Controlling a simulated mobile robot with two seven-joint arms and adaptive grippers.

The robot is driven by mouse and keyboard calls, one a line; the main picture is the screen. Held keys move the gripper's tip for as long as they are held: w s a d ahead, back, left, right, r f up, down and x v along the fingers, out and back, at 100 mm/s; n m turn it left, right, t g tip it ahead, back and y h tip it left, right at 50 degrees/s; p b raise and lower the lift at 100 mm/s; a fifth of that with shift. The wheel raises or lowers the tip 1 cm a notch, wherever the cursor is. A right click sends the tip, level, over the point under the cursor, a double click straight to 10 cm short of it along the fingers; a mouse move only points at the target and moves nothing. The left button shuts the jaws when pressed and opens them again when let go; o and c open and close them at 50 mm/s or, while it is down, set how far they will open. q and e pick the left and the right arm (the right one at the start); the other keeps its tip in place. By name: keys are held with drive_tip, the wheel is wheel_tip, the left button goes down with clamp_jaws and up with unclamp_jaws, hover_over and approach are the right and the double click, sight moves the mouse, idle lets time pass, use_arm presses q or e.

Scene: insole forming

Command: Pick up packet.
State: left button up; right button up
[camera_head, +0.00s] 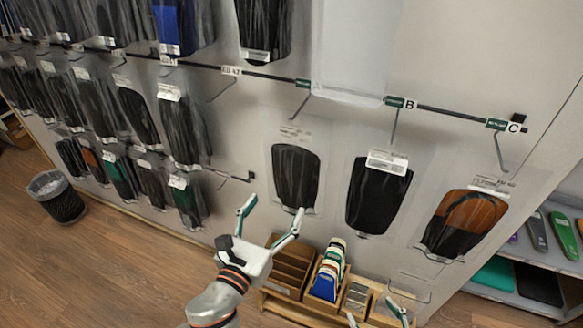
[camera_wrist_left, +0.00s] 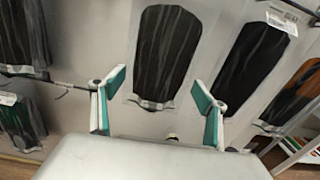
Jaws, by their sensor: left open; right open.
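A clear packet with a black insole sheet (camera_head: 296,176) hangs on the wall in the middle of the head view. The same packet seems to be the central one in the left wrist view (camera_wrist_left: 168,52). My left gripper (camera_head: 272,208) is open, with its green-padded fingers spread just below and left of this packet. In the left wrist view the fingers (camera_wrist_left: 158,88) stand either side of the packet's lower end, with nothing held; contact cannot be told. My right gripper (camera_head: 374,312) is open at the bottom edge, mostly cut off. Which packet is meant cannot be told.
More packets hang to the right, one black (camera_head: 378,198) and one brown and black (camera_head: 465,220). A rail (camera_head: 345,97) with hooks crosses the wall. Below stand wooden boxes (camera_head: 290,270). A bin (camera_head: 58,199) stands on the floor at left; a shelf (camera_head: 545,260) is at right.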

sight(292, 185)
use_arm(q)
drive_tip(key=x, duration=0.7)
drive_tip(key=shift+w+d+f, duration=0.25)
drive_tip(key=shift+w+d, duration=0.05)
drive_tip(key=shift+d, duration=0.15)
drive_tip(key=c, duration=1.2)
